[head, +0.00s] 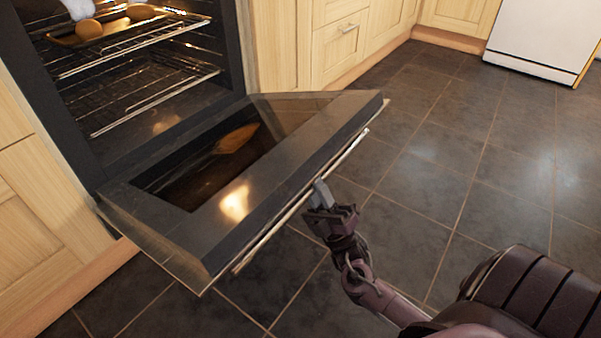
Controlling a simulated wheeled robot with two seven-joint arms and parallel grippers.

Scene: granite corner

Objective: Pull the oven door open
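The oven door (289,112) is hinged down and wide open, sloping outward from the oven. Its dark glass window faces up. A long metal handle (268,237) runs along the door's outer edge. My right gripper (320,192) is at the middle of this handle, with its light grey fingers around the bar; they appear shut on it, though the far finger is partly hidden.
The oven cavity (130,85) shows wire racks and a tray (120,27) with round brown items near the top. Wooden cabinets (340,45) flank the oven. A white appliance (545,40) stands at the back right. The dark tiled floor (440,170) is clear.

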